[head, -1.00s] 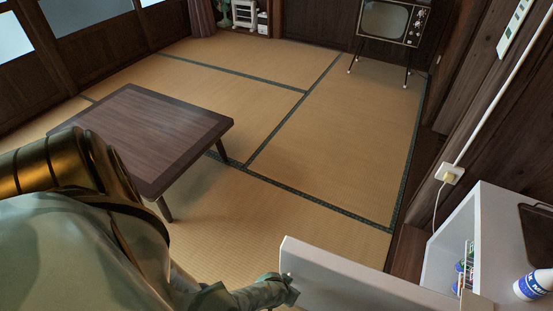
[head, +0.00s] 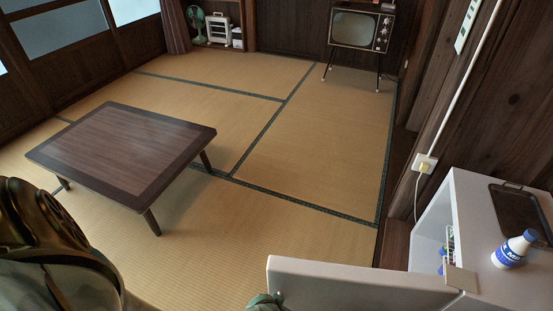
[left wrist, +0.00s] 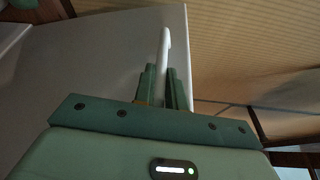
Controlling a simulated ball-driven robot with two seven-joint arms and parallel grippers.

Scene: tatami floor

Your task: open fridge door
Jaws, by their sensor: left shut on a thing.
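The white fridge (head: 480,205) stands at the right in the head view. Its door (head: 355,278) is swung open and sticks out to the left, showing its top edge and upper side. Part of the shelves inside shows behind the door's hinge end. My left gripper (head: 266,301) is at the door's free end, at the bottom of the picture and partly cut off. In the left wrist view my left gripper (left wrist: 165,88) is closed around a slim white handle (left wrist: 164,48) in front of the pale door panel (left wrist: 100,62). My right gripper is in neither view.
A blue-and-white bottle (head: 513,250) and a dark tray (head: 520,208) stand on the fridge top. A low wooden table (head: 125,150) is at the left. A television (head: 358,28) stands at the back. The tatami floor (head: 310,150) between is clear.

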